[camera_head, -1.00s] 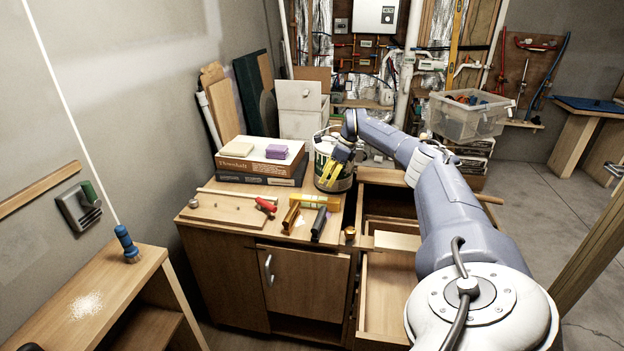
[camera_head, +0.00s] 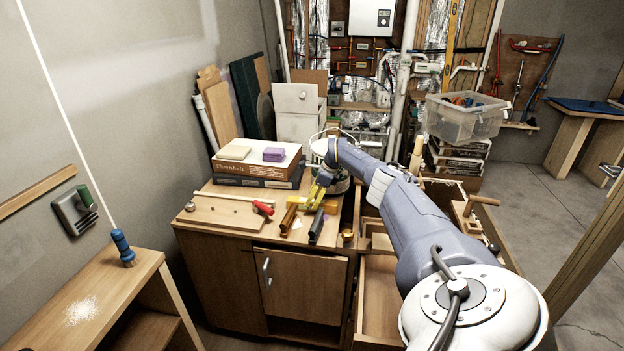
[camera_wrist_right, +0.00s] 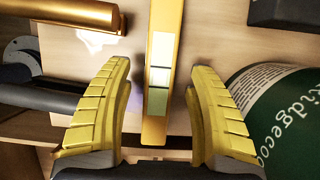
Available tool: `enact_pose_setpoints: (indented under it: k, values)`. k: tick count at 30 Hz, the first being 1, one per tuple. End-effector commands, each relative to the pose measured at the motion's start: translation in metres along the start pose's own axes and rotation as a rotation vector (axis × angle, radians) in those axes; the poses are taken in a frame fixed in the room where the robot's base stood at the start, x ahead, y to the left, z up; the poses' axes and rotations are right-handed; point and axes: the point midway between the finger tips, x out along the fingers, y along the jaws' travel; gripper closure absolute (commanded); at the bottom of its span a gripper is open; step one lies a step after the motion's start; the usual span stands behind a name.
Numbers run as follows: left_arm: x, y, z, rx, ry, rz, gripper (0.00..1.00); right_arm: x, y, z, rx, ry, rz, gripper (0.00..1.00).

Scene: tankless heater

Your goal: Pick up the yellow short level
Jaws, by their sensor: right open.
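The yellow short level (camera_head: 329,207) lies on the wooden cabinet top in the head view, partly hidden by my right gripper. In the right wrist view the level (camera_wrist_right: 160,80) runs upright through the middle of the picture, with pale vial windows on its face. My right gripper (camera_head: 315,196) has yellow fingers and is over the level. In the right wrist view its open fingers (camera_wrist_right: 160,88) stand on either side of the level, with a gap on both sides. My left gripper is not in view.
A green-labelled bucket (camera_wrist_right: 278,112) is close beside the right finger. A brass-coloured bar (camera_head: 289,217) and a black-handled tool (camera_head: 317,225) lie just left of the level. Boxed books (camera_head: 256,168) stand behind. Open drawers (camera_head: 380,290) are at the right.

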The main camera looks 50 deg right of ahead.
Motion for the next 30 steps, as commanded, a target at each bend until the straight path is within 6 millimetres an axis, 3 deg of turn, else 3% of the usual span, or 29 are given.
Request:
enact_pose_setpoints:
  k: [6,16,30]
  values:
    - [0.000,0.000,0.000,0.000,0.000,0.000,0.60,0.013,0.000,0.000,0.001,0.000,0.000,0.42]
    - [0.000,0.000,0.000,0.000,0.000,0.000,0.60,0.015,0.000,-0.001,0.001,0.001,0.000,0.42]
    - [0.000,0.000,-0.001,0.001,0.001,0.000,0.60,0.015,0.000,-0.001,0.001,0.001,0.000,0.97]
